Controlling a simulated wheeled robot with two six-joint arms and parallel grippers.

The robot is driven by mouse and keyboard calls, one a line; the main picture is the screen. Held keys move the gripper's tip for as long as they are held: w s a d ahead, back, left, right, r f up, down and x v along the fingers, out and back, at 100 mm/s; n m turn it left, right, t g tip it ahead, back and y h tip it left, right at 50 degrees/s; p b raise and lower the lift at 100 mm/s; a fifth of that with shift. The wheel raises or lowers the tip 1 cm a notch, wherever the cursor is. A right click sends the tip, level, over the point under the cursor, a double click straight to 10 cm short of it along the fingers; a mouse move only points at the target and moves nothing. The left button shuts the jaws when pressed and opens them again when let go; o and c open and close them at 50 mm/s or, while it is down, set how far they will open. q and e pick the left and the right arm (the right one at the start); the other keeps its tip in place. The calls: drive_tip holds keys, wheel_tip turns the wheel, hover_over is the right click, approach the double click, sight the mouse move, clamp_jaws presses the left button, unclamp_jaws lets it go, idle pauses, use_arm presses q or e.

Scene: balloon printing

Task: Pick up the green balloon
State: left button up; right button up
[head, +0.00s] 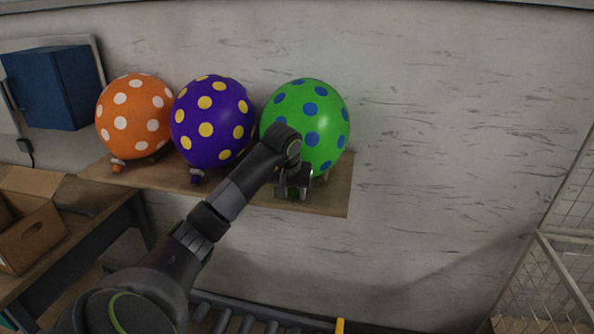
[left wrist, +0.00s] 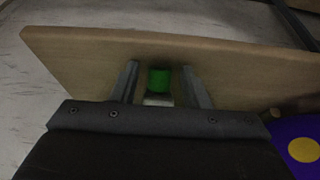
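The green balloon (head: 318,112) with blue dots rests at the right end of a wooden wall shelf (head: 338,197). My left gripper (head: 302,190) is just in front of it at its lower side, and my arm hides part of the balloon. In the left wrist view, a small green piece (left wrist: 159,80), likely the balloon's neck, lies between the two spread fingers of my left gripper (left wrist: 165,84). A gap shows beside each finger. My right gripper is not in view.
A purple balloon (head: 205,130) with yellow dots and an orange balloon (head: 122,127) with white dots stand left on the same shelf. An open cardboard box (head: 40,235) is at lower left. A wire cage (head: 560,270) is at right. A roller conveyor (head: 245,324) lies below.

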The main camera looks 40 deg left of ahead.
use_arm(q)
drive_tip(key=c, duration=0.6)
drive_tip(key=shift+c, duration=0.2)
wheel_tip(320, 180, up, 5)
drive_tip(key=shift+w+f+b, duration=0.1)
drive_tip(key=shift+f+b, duration=0.1)
drive_tip(key=shift+b, duration=0.95)
wheel_tip(320, 180, up, 4)
drive_tip(key=shift+r+p, duration=0.1)
drive_tip(key=shift+p, duration=0.5)
wheel_tip(320, 180, up, 6)
drive_tip(key=p, duration=0.6)
drive_tip(key=shift+p, duration=0.35)
